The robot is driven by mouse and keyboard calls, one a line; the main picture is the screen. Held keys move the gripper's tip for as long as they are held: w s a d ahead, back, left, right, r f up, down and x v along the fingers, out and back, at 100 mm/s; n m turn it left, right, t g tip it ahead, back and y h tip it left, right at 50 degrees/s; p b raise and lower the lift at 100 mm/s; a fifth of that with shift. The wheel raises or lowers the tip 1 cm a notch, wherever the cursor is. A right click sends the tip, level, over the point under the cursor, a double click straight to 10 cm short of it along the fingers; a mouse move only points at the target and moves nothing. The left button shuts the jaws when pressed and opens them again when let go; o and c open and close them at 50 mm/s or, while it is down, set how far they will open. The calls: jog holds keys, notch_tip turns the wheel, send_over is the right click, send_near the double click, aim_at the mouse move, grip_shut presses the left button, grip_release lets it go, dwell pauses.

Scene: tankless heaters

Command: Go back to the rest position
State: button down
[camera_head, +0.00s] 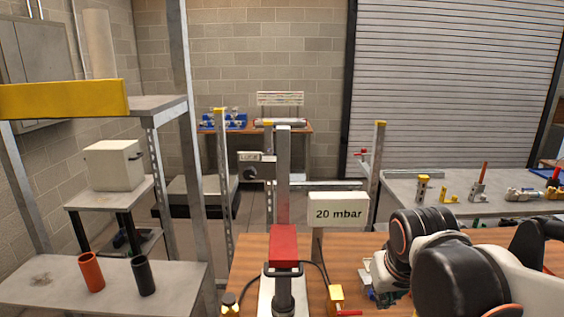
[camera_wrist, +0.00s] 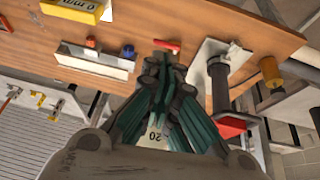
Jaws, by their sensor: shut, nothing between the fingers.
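My gripper (camera_wrist: 167,62) is shut and empty in the wrist view, its dark green-grey fingers together above the wooden bench (camera_wrist: 200,20). In the head view my white and black arm reaches in from the right over the bench (camera_head: 250,250), and the gripper is hidden behind it. A white "20 mbar" sign (camera_head: 338,211) stands left of the arm; part of it (camera_wrist: 155,140) shows behind the fingers in the wrist view.
A red-topped post (camera_head: 284,245) stands left of the arm; a yellow fitting with a red handle (camera_head: 337,295) is near the front. A grey side table (camera_head: 400,190) with several fittings is at right. A metal shelf (camera_head: 50,285) holds red and black cylinders at left.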

jog(key=s+f+t+b, duration=0.2)
jog(key=s, duration=0.8)
jog(key=shift+a+f+y, duration=0.25)
jog(key=shift+y, duration=0.05)
dwell(0.4)
